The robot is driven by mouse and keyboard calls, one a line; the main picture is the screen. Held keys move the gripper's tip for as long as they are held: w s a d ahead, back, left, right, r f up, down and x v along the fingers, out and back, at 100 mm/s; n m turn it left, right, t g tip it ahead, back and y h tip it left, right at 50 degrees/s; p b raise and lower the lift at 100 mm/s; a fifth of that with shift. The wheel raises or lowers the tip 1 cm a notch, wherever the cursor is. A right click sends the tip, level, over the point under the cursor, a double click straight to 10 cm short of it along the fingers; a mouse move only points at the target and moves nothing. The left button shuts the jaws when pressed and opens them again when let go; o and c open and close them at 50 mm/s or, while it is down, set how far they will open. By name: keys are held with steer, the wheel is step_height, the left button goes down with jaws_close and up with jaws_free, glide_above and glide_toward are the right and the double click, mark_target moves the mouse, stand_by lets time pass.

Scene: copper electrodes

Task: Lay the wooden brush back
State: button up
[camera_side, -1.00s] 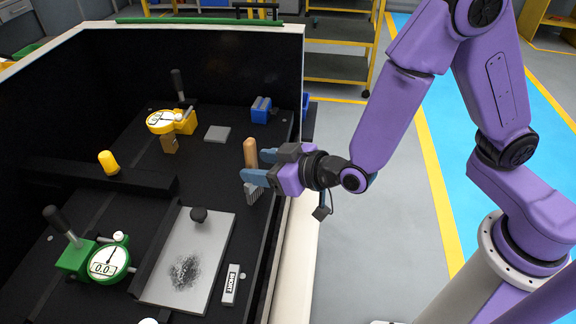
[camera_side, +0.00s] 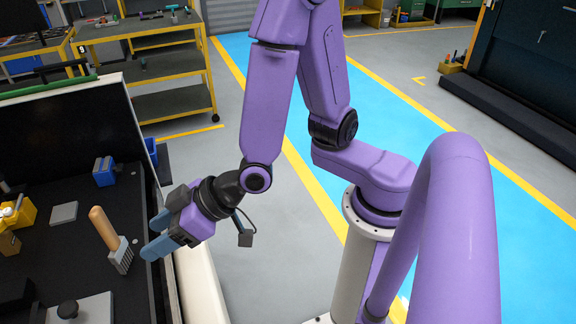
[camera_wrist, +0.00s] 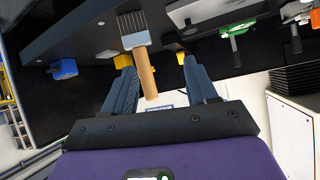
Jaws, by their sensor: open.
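The wooden brush has a tan handle (camera_side: 102,226) and a grey bristle head (camera_side: 121,258). In the side view it is over the dark bench surface, just left of my gripper (camera_side: 155,236), with its handle slanting up and left. I cannot tell whether it lies flat. My gripper is open, its two blue fingers pointing left toward the brush head with a small gap between. In the wrist view the brush handle (camera_wrist: 146,74) shows between the spread fingers (camera_wrist: 158,72), its head farther off; neither finger visibly clasps it.
A grey plate with a black knob (camera_side: 68,309) sits at the near left. A small grey block (camera_side: 64,212), a blue block (camera_side: 104,171) and a yellow gauge (camera_side: 17,213) are farther back. The white bench edge (camera_side: 190,285) runs under my gripper.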

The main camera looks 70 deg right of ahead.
steer(key=s+d+r+n+g+h, duration=0.2)
steer(key=s+d+n+g, duration=0.4)
steer(key=s+d+g, duration=0.6)
steer(key=s+d+r+n+t+h, duration=0.1)
steer(key=s+d+h, duration=0.3)
steer(key=d, duration=0.5)
steer(key=shift+r+t, duration=0.45)
steer(key=shift+t, duration=0.45)
steer(key=shift+s, duration=0.1)
